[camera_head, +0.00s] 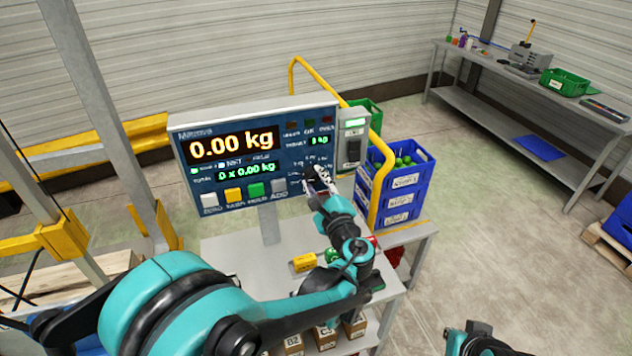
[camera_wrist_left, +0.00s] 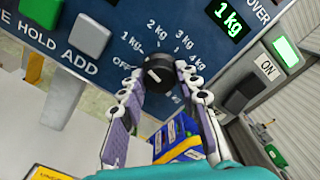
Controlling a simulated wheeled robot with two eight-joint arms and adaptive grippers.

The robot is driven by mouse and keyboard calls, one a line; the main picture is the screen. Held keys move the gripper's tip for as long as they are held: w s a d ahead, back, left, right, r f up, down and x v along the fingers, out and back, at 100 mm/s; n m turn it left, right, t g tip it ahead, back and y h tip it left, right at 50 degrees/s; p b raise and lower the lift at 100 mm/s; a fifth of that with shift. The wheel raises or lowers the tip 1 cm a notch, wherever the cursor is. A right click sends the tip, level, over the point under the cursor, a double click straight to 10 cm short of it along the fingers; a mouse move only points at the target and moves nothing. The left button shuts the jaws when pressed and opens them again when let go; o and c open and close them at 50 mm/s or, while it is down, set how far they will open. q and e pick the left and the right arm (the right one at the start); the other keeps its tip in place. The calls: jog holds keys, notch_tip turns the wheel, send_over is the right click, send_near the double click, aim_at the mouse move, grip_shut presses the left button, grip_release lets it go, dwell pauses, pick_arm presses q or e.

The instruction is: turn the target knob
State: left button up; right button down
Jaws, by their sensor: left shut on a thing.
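The target knob (camera_wrist_left: 158,73) is a small black dial on the blue scale panel (camera_wrist_left: 113,38). Printed marks from OFF through 1 kg, 2 kg, 3 kg and 4 kg ring it. A green display (camera_wrist_left: 227,18) above it reads 1 kg. My left gripper (camera_wrist_left: 157,82) has its two purple-grey fingers on either side of the knob, shut on it. In the head view my left gripper (camera_head: 313,181) is at the panel's lower right and hides the knob. My right gripper is not in view; only a piece of my right arm shows at the bottom edge.
A grey switch box (camera_head: 352,138) with a black handle and ON label stands right of the panel. A yellow rail (camera_head: 377,190) and blue crates (camera_head: 398,205) are beyond it. Small boxes (camera_head: 325,335) sit under the scale table. Open floor lies to the right.

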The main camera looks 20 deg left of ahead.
pick_arm(q)
jog(key=o, duration=1.2)
jog(key=shift+c, duration=0.2)
jog(key=v, duration=1.2)
jog(key=shift+a, duration=0.1)
